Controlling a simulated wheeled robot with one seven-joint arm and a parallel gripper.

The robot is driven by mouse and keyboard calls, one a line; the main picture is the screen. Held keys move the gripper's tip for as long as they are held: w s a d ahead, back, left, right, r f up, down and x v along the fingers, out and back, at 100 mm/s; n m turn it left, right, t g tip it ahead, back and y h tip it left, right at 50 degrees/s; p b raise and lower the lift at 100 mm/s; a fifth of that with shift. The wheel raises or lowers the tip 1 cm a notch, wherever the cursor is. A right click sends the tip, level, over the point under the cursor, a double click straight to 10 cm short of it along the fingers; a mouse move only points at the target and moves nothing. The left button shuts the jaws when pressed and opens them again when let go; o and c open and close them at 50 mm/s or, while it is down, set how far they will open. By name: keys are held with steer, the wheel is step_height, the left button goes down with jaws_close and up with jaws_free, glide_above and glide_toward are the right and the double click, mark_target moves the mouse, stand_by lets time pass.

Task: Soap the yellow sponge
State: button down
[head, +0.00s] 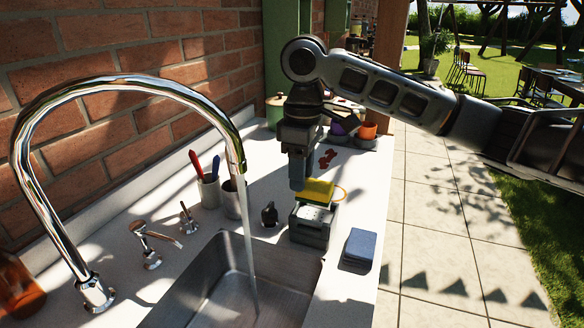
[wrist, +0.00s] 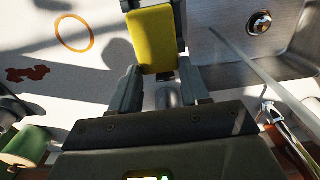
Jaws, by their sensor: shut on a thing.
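The yellow sponge (head: 320,190) is held by my gripper (head: 299,184) at the counter beside the sink. In the wrist view the sponge (wrist: 154,38) sits between the two fingers, which are shut on it. Directly below the sponge stands a grey box-shaped dispenser (head: 311,224) with a pale top, most likely the soap dispenser. The sponge is over this top; I cannot tell whether they touch. The sponge hides part of the dispenser in the wrist view.
Water runs from the curved tap (head: 127,82) into the metal sink (head: 222,283). A blue sponge stack (head: 359,246) lies right of the dispenser. A small black bottle (head: 269,214) stands left. Cups (head: 209,190) hold utensils. An orange ring (wrist: 74,32) and a red patch (wrist: 28,74) lie on the counter.

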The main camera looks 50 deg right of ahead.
steer(key=shift+f+b, duration=2)
steer(key=shift+f, duration=0.2)
steer(key=shift+f, duration=0.5)
step_height(320, 180, up, 7)
steer(key=p, duration=0.6)
steer(key=shift+f, duration=0.3)
